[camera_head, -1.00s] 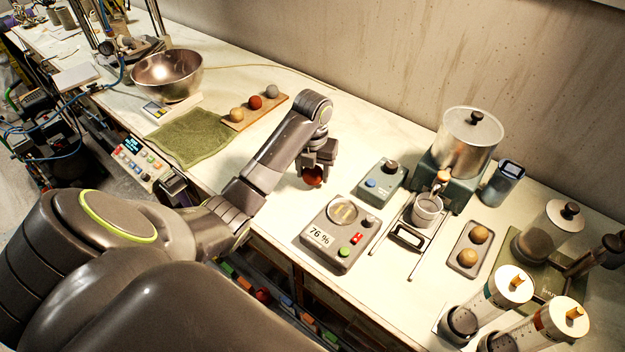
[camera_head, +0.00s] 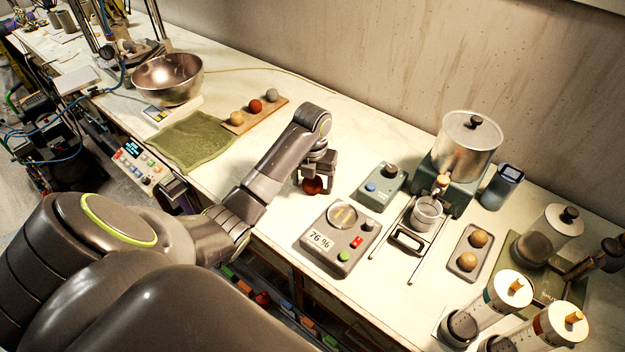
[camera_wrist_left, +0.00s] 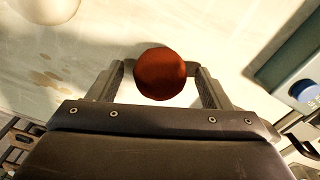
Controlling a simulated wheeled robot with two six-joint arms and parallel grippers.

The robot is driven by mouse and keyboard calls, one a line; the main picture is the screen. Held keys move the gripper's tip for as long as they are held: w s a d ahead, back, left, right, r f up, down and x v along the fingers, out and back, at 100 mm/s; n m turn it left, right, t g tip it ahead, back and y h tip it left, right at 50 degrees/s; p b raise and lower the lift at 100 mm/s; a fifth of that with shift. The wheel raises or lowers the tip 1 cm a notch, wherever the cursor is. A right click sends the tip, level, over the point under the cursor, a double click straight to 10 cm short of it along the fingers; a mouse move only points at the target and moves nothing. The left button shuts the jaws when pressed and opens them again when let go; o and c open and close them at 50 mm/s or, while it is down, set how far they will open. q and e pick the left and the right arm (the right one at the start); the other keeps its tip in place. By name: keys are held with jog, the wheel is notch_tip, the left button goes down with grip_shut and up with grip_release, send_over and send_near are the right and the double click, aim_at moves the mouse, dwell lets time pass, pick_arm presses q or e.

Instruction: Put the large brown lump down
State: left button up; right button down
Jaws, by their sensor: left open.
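The large brown lump (camera_head: 312,186) is a round reddish-brown ball on the white bench, left of the 76 % box. In the left wrist view the lump (camera_wrist_left: 160,73) sits between the two fingers. My left gripper (camera_head: 318,179) points down over it with its fingers open on either side. A small gap shows beside the lump on the right; whether the left finger touches it I cannot tell. The lump's top is partly hidden by the gripper in the head view. My right gripper is not in view.
The 76 % box (camera_head: 338,240) and a blue-buttoned box (camera_head: 379,186) stand right of the lump. A wooden board (camera_head: 236,125) with three balls, a green cloth (camera_head: 193,142) and a metal bowl (camera_head: 168,78) lie left. The bench behind the gripper is clear.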

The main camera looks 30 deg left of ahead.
pick_arm(q)
jog(key=shift+r, duration=0.7)
notch_tip(320, 180, up, 3)
jog(key=shift+f+p, duration=0.1)
jog(key=shift+p, duration=0.4)
notch_tip(320, 180, up, 8)
jog(key=p, duration=0.8)
